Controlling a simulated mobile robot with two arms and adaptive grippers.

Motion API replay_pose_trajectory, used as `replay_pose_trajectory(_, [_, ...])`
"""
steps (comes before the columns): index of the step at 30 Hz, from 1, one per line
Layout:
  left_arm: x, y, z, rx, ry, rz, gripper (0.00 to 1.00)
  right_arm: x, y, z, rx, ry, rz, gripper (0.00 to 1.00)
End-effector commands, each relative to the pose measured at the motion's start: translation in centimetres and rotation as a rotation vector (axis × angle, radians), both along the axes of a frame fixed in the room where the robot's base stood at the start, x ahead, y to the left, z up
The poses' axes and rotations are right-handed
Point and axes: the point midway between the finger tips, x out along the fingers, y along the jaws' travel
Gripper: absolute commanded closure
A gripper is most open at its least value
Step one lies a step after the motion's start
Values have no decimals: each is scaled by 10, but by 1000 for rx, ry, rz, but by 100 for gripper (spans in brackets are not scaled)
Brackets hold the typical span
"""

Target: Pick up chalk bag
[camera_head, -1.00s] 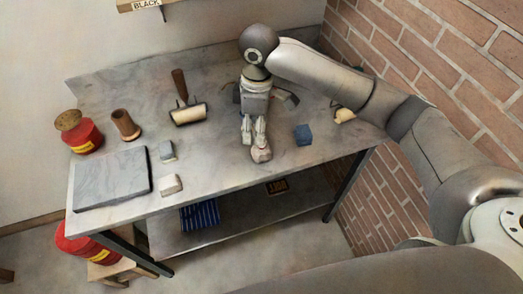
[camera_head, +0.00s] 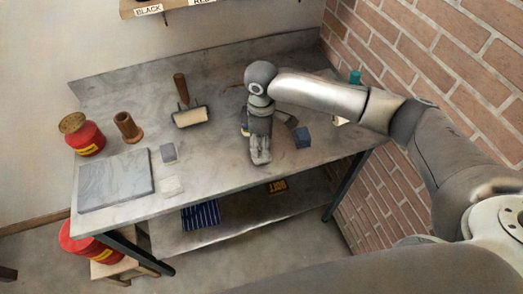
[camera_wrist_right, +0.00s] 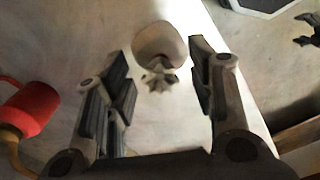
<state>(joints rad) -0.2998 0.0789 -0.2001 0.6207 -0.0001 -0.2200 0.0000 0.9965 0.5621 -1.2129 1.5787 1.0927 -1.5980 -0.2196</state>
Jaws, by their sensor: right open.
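A pale, rounded pouch-like thing with a gathered, star-shaped end, likely the chalk bag (camera_wrist_right: 160,45), shows in the right wrist view. It lies on the table just ahead of my right gripper (camera_wrist_right: 158,85), in line with the gap between its fingers. My right gripper is open, with a finger on each side of that gap and nothing between the pads. In the head view my right gripper (camera_head: 260,157) points down over the front middle of the table. I cannot clearly make out the bag there; the gripper and arm may hide it. My left gripper is not in view.
The grey table (camera_head: 225,170) holds a roller (camera_head: 190,117), a grey slab (camera_head: 115,179), a red can (camera_head: 86,139), a brown wooden piece (camera_head: 127,126) and a blue block (camera_head: 302,137) close right of the gripper. A brick wall (camera_head: 440,75) bounds the right.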

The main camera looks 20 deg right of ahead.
Motion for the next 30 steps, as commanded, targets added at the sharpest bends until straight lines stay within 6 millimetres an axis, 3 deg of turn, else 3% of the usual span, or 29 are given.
replay_pose_trajectory(3, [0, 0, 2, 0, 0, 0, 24, -1, 0, -10, 0, 1, 2, 49])
replay_pose_trajectory(10, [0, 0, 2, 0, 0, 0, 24, 0, 0, -12, 1, 0, 2, 49])
replay_pose_trajectory(22, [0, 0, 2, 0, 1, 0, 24, 0, 0, -11, 1, 0, 1, 100])
replay_pose_trajectory(30, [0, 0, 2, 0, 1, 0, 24, 0, 0, -11, 0, -1, 1, 100])
